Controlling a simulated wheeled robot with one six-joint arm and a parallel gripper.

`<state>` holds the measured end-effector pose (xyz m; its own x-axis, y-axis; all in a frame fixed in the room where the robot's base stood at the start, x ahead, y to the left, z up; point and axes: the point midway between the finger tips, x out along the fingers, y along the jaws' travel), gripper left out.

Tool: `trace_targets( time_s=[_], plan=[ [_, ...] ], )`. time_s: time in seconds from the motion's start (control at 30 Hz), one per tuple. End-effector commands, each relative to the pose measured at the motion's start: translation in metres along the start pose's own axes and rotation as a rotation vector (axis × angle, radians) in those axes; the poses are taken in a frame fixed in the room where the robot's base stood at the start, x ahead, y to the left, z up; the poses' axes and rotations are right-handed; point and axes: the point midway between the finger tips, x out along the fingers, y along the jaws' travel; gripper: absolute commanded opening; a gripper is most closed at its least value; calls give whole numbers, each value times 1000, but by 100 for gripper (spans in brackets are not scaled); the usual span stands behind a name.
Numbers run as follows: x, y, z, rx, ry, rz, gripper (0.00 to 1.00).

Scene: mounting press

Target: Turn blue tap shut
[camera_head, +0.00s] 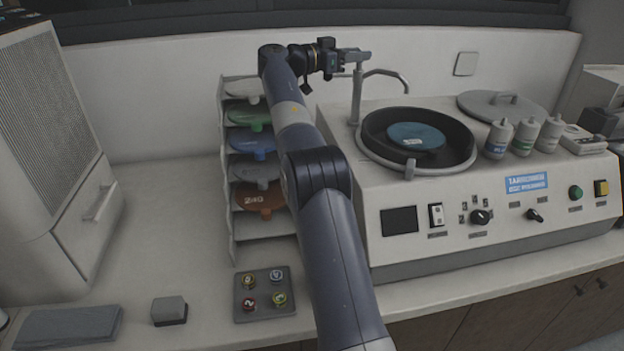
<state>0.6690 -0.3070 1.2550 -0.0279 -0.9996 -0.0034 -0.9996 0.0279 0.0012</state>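A grey metal tap (357,95) stands upright at the back left of the machine, beside the round basin. Its curved spout (388,74) reaches right over the back of the basin. No blue colour shows on the tap. My gripper (357,56) points right at the top of the tap post, overlapping it in the picture. The tap's handle cannot be made out from the fingers there. Whether the fingers touch the tap, and whether they are open or shut, I cannot tell.
The machine (410,285) has a dark basin (462,150) with a blue disc (415,136) in it. A disc rack (228,170) stands left. My arm crosses the middle. The left counter is mostly clear.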

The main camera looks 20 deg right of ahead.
Motion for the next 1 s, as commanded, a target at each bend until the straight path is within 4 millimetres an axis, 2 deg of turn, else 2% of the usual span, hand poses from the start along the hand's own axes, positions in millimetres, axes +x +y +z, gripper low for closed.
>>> trace_targets(
  time_s=[0.03,0.57,1.0],
  plan=[
    [0,1,5,3,1,-14,32],
    [1,5,5,3,1,-194,32],
    [2,9,5,2,2,-413,32]
  ],
)
